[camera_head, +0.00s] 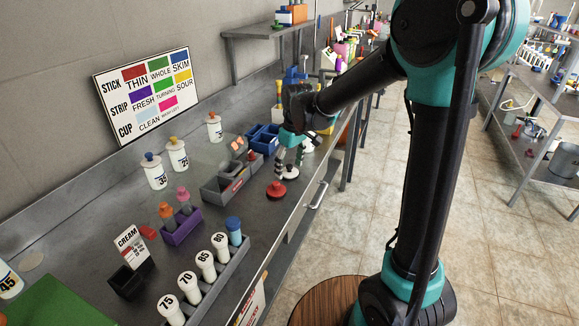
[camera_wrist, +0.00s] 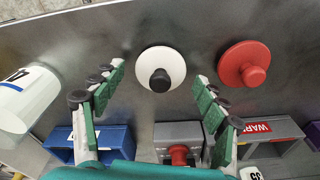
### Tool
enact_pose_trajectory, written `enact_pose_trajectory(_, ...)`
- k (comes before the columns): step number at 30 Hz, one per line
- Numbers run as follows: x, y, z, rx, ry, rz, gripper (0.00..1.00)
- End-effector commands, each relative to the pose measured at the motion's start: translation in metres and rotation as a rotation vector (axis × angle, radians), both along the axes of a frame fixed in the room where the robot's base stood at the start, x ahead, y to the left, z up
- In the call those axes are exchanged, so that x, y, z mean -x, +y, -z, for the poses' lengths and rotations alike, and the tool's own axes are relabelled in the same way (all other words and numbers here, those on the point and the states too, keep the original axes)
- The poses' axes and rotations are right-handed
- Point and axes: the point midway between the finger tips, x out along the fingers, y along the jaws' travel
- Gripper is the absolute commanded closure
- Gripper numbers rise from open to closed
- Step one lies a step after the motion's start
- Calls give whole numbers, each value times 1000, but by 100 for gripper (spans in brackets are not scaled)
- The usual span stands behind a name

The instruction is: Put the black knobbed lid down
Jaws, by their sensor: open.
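The black knobbed lid, a white disc with a black knob (camera_wrist: 160,78), lies knob up on the grey bench in the wrist view. It also shows as a pale disc (camera_head: 290,173) beside my gripper in the head view. My gripper (camera_head: 290,158) is open and empty above the bench near its front edge. In the wrist view its green-padded fingers (camera_wrist: 159,76) stand apart on either side of the lid, and neither appears to touch it.
A red knobbed lid (camera_wrist: 243,66) lies to the right of the black knobbed one. A blue bin (camera_wrist: 105,143), a grey holder with a red-knobbed item (camera_wrist: 178,153) and a white bottle (camera_wrist: 24,96) are close by. A purple holder (camera_head: 182,228) and several bottles stand farther along the bench.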

Motion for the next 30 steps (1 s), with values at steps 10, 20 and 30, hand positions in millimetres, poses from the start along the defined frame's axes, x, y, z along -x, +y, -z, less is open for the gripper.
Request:
enact_pose_trajectory(10,3,-3,-34,0,0,1,27)
enact_pose_trajectory(20,8,-9,-98,0,0,1,27)
enact_pose_trajectory(30,9,-12,-122,0,0,1,27)
